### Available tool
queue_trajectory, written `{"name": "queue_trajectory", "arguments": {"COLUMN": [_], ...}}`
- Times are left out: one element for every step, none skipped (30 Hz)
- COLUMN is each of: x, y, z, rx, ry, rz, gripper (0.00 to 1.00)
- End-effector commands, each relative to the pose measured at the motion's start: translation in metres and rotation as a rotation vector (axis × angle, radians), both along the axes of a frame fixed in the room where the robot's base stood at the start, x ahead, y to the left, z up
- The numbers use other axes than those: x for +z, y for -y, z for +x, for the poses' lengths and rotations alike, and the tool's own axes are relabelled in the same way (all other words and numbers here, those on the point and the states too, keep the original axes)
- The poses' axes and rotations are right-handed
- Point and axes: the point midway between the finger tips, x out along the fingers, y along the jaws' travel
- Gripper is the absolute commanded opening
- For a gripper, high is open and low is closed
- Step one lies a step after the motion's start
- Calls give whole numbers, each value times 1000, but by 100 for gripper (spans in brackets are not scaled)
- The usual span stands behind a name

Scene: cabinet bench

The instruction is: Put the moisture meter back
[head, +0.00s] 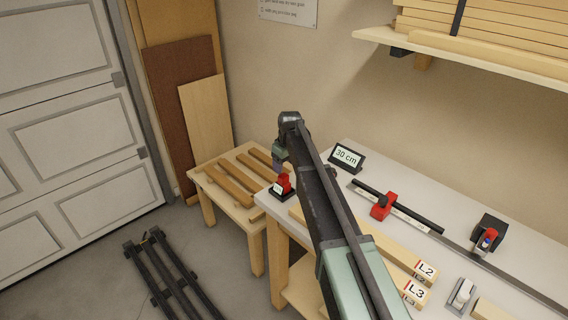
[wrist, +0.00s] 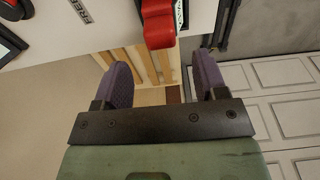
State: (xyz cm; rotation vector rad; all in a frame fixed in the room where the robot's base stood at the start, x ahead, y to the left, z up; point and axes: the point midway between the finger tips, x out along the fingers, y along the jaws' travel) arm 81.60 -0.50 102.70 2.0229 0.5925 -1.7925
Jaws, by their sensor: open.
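A small red device (head: 284,182), which looks like the moisture meter, stands in a black holder (head: 283,195) with a white label at the near-left corner of the bench. In the wrist view the red device (wrist: 158,22) shows at the top, ahead of the gap between my fingers. My gripper (head: 278,164) is just above and left of the device in the head view. In the wrist view my gripper (wrist: 163,68) is open, with two purple fingers apart and nothing between them. I cannot tell whether the device is fully seated.
A "30 cm" display (head: 346,156), a rail with a red slider (head: 384,205), a black box with a red-and-blue item (head: 489,238) and labelled wood pieces (head: 413,290) occupy the bench. A slatted low table (head: 212,176) stands to the left. A shelf (head: 470,57) overhangs the right side.

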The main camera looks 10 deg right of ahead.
Motion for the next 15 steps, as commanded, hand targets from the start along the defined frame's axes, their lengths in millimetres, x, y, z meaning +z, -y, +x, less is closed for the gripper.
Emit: {"name": "queue_trajectory", "arguments": {"x": [29,36,45,50,54,58,60,61,61,61,60,59,58,58,57], "y": [1,2,2,3,3,3,4,4,4,4,4,4,3,3,2], "z": [-2,-3,-4,-4,-5,-5,-6,-6,-6,-6,-6,-10,-17,-30,-56], "rx": [0,0,0,0,0,0,0,0,0,0,0,-4,-13,-27,-59], "ry": [0,0,0,0,0,0,0,0,0,0,0,-1,-3,-8,-16], "rz": [0,0,0,0,0,0,0,0,0,0,0,0,0,-1,-2], "gripper": [66,66,66,66,66,66,66,66,66,66,66,66,66,66,66]}}
